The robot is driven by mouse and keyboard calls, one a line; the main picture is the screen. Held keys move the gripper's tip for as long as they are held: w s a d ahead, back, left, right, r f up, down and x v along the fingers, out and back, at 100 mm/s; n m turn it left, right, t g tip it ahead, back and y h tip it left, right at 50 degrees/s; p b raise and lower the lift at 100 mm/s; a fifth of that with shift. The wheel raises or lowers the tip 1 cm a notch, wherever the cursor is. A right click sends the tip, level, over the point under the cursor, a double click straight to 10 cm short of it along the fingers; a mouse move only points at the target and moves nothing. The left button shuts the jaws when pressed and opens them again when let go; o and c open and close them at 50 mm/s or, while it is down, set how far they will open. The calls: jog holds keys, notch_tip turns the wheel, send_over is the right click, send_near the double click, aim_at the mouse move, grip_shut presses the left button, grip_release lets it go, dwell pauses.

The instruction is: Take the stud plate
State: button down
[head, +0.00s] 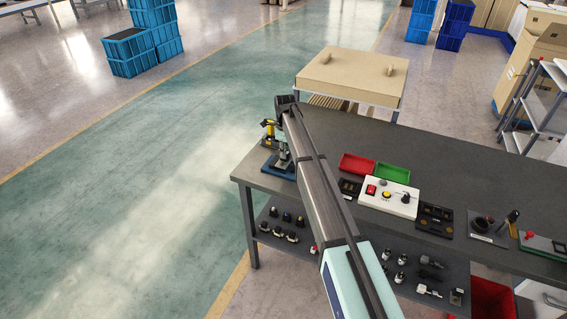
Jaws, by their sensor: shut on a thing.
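My arm reaches across the workbench to its far left corner. My gripper (283,157) hangs at the arm's far end, small and partly hidden by the arm. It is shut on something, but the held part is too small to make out. Just below it, a blue plate-like base (268,168) lies on the bench corner, with a yellow and black part (268,130) standing above it. I cannot tell for sure which of these is the stud plate, or whether the held thing is clear of the base.
On the dark workbench (460,165) are a red tray (357,164), a green tray (393,174), a white button panel (388,199) and black modules (434,220). A lower shelf holds several small parts. A cardboard-topped cart (350,75) stands behind. The bench's back middle is clear.

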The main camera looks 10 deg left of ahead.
jog(key=shift+r+p, duration=0.9)
jog(key=shift+r, duration=1.75)
jog(key=shift+f, duration=0.2)
